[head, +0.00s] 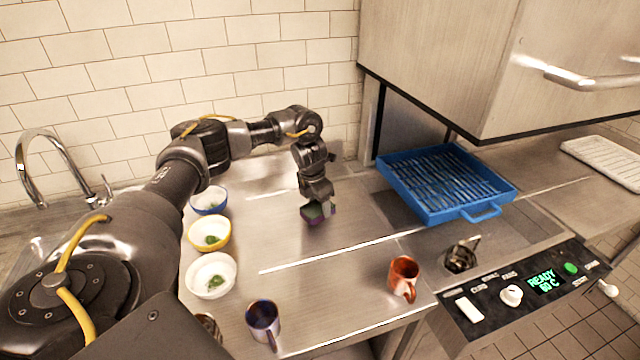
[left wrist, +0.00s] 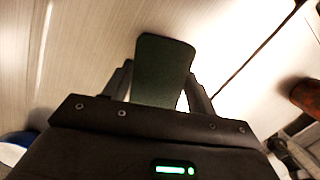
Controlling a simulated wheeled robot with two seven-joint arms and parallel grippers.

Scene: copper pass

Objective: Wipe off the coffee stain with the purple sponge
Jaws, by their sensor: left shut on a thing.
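My left gripper (head: 318,205) points down over the middle of the steel counter (head: 345,225). It is shut on the sponge (head: 311,212), which shows a green side and some purple at its lower edge. In the left wrist view the sponge's dark green face (left wrist: 163,62) stands between the two fingers (left wrist: 160,90). The sponge is at or just above the counter; I cannot tell whether it touches. No coffee stain can be made out; the gripper and sponge hide part of the counter. My right gripper is not in view.
Left of the sponge stand a blue bowl (head: 209,201), a yellow bowl (head: 210,234) and a white bowl (head: 211,276). A dark blue mug (head: 263,321) and a copper mug (head: 403,278) stand near the front. A blue rack (head: 480,211) sits right. Counter around the sponge is clear.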

